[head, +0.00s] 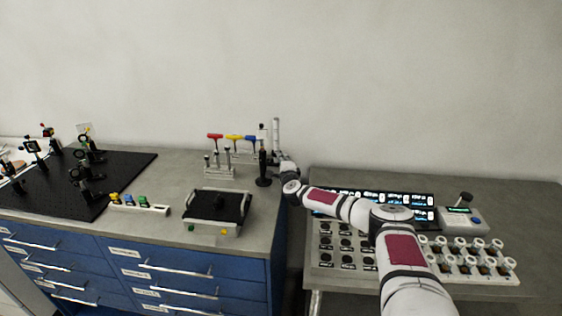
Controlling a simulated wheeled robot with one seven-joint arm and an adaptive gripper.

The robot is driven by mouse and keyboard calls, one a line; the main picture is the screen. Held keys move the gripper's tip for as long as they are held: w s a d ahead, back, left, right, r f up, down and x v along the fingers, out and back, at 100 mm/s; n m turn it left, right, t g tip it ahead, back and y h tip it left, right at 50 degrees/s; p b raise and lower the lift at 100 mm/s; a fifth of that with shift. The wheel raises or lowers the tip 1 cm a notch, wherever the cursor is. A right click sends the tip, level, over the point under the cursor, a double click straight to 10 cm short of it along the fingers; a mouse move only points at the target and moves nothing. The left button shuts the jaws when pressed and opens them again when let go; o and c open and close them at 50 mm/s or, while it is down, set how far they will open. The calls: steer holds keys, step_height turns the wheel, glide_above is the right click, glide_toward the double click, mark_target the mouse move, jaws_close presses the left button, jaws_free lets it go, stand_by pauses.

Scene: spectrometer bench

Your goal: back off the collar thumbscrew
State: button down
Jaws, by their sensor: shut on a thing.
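A black post holder (263,164) with a round base stands upright near the right end of the left bench, with a thin pale post rising from it. My gripper (269,157) is at its right side, at about the height of the collar. It is shut on the collar thumbscrew, which is too small and too covered by the jaws to make out. My arm reaches there from the lower right, across the gap between the benches.
Red, yellow and blue T-handled drivers (233,137) stand in a rack left of the post. A black-topped tray (217,207) lies in front. A black breadboard (115,168) with optics is farther left. The right bench holds lit displays (422,216) and several white-capped jars (468,262).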

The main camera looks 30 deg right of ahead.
steer(key=shift+a+n, duration=0.1)
steer(key=shift+n, duration=0.2)
steer(key=c, duration=1.6)
jaws_free()
steer(key=shift+w, duration=0.1)
steer(key=shift+s+a, duration=0.1)
steer(key=shift+s, duration=0.5)
steer(key=v, duration=1.1)
steer(key=shift+w, duration=0.1)
steer(key=shift+f, duration=0.1)
